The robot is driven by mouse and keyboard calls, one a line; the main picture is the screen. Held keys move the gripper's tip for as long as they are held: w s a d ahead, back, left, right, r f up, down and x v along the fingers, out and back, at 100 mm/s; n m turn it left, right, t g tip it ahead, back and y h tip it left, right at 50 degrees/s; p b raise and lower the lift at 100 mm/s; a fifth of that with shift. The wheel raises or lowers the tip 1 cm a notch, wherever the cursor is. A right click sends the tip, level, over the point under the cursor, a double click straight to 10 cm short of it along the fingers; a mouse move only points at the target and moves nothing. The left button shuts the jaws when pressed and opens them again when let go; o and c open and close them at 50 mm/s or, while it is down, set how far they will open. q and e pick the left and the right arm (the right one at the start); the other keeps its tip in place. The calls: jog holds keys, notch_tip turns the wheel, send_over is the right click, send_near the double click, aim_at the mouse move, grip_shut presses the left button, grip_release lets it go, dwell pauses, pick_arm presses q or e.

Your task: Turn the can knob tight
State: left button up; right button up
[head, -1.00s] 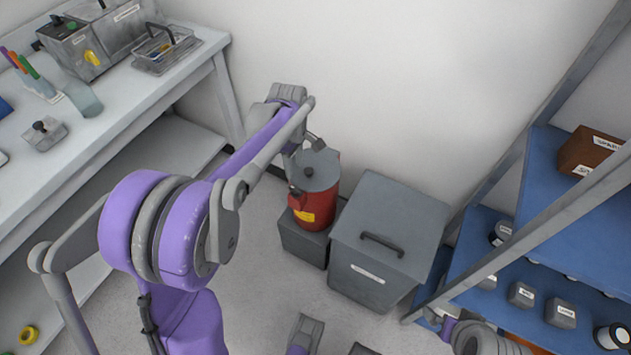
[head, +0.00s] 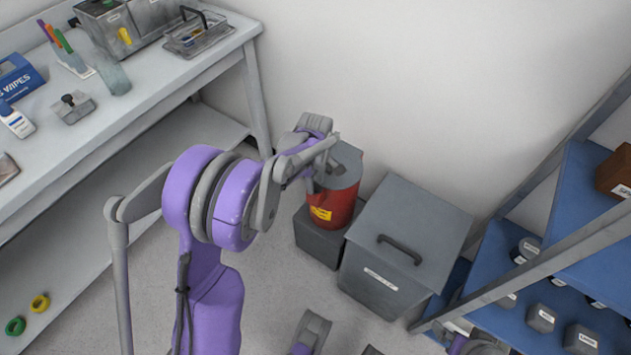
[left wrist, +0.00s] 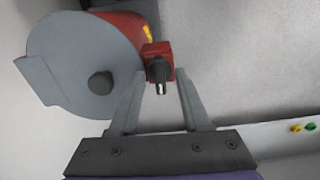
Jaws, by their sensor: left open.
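The red can (head: 335,205) with a grey lid and a yellow label stands on a dark grey box (head: 318,240) by the wall. In the left wrist view, the can (left wrist: 122,27) shows its grey lid with a round dark knob (left wrist: 101,83). A red block on the can's side carries a smaller black knob (left wrist: 159,72). My left gripper (left wrist: 160,82) is open, with its two fingers either side of this black knob and a gap visible on both sides. In the head view my wrist hides the fingers and black knob.
A grey lidded bin (head: 405,245) with a black handle stands close to the can's right. A workbench (head: 150,105) with boxes and tools is at the left. A blue shelf rack (head: 530,285) with several weights is at the right. Open floor lies in front.

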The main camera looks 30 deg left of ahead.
pick_arm(q)
grip_shut()
jog(key=shift+m, duration=0.4)
jog(key=m, duration=0.3)
jog(key=shift+m, duration=0.3)
jog(key=m, duration=0.4)
jog(key=shift+m, duration=0.3)
jog(key=m, duration=0.4)
jog(key=shift+m, duration=2)
